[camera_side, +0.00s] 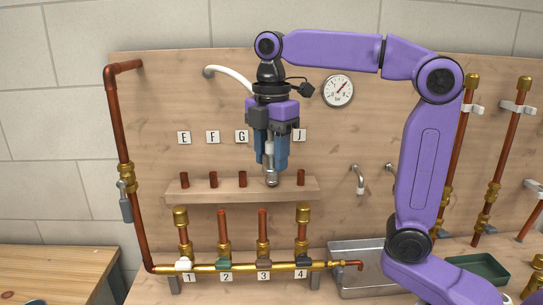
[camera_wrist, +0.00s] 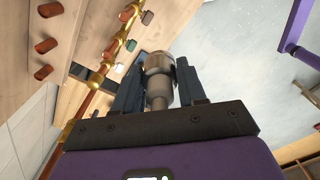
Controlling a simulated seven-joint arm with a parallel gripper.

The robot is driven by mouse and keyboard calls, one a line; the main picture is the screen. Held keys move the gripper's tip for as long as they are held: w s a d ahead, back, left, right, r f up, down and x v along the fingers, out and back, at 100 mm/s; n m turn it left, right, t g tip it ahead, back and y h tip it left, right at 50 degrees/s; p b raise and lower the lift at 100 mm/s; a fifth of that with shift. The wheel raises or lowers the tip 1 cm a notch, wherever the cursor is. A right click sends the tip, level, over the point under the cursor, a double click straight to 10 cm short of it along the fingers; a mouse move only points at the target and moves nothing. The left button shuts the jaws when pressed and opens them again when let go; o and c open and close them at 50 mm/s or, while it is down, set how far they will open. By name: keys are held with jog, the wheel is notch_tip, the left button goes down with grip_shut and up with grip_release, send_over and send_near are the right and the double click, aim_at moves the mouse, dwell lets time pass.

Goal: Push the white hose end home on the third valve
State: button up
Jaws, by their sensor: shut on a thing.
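My gripper (camera_side: 271,160) is shut on the metal hose end (camera_side: 271,179), a grey collar pointing down below the fingers. In the wrist view the hose end (camera_wrist: 158,72) sits between the two dark fingers. The white hose (camera_side: 236,78) leaves the board at upper left and runs behind my wrist. The third valve (camera_side: 263,260), with a brown handle above label 3, stands on the brass manifold. Its bare copper stub (camera_side: 263,226) points up, below the hose end and slightly left of it in the side view. The two are apart.
A wooden shelf (camera_side: 200,194) with several short copper stubs lies just behind or below the hose end; the depth is unclear. Valves 1 and 4 carry brass tops (camera_side: 181,216); valve 2 has a bare copper stub (camera_side: 222,224). A grey tray (camera_side: 350,285) stands at right.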

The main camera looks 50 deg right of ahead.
jog(key=shift+w, duration=0.1)
send_near(262, 211)
jog(key=shift+f, duration=2.4)
jog(key=shift+f, duration=2.3)
jog(key=o, duration=1.1)
jog(key=shift+o, duration=0.2)
jog(key=shift+r, duration=0.1)
notch_tip(262, 211, up, 17)
jog(key=shift+r, duration=0.1)
